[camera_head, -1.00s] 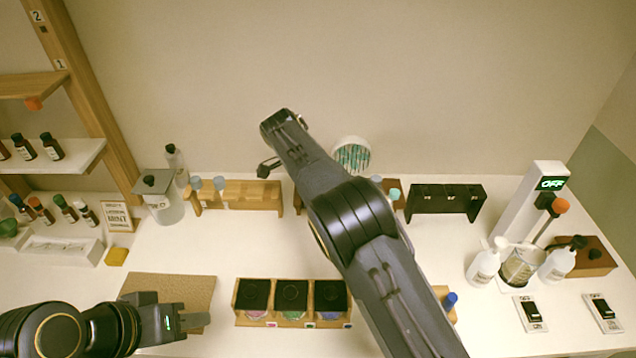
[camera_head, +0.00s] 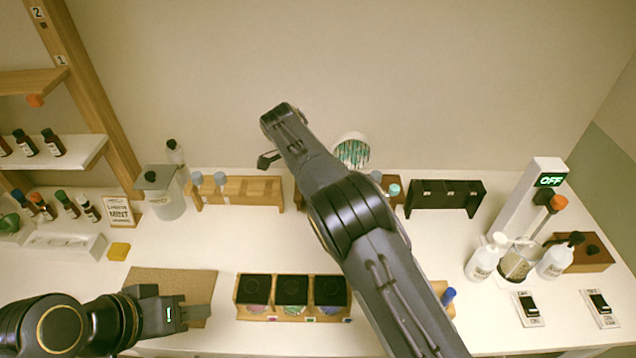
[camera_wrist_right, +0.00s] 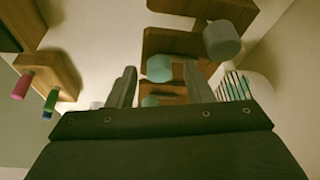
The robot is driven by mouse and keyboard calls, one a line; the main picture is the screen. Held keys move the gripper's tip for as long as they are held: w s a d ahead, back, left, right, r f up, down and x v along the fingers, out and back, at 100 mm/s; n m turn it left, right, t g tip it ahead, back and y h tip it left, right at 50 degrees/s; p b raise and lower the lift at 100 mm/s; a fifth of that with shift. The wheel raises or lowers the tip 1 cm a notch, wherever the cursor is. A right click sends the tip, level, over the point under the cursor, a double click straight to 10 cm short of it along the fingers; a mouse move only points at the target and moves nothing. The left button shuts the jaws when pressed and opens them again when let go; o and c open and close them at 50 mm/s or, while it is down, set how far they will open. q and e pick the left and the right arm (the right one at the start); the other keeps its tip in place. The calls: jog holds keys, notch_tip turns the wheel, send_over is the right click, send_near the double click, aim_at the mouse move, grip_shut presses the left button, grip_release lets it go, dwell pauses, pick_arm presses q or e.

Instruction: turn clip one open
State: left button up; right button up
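No part labelled as clip one can be picked out. Wooden racks (camera_head: 240,187) with grey-blue round caps (camera_head: 197,178) stand along the back; a teal cap (camera_head: 394,190) shows on the rack right of my right arm. My right arm crosses the middle of the head view, hiding part of these racks. In the right wrist view my right gripper (camera_wrist_right: 158,68) has its fingers apart, with a teal knob (camera_wrist_right: 159,69) seen between them; contact cannot be told. A grey knob (camera_wrist_right: 222,40) is to the right. My left gripper (camera_head: 192,306) is over the brown mat (camera_head: 180,283), its finger gap unclear.
A wooden holder with several black-lidded jars (camera_head: 291,290) stands at the front middle. Bottle shelves (camera_head: 60,152) are at left. The table between mat and back racks is clear.

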jog(key=shift+a+r, duration=0.2)
jog(key=shift+r, duration=0.2)
jog(key=v, duration=0.6)
jog(key=shift+r, duration=0.45)
jog(key=shift+a, duration=0.15)
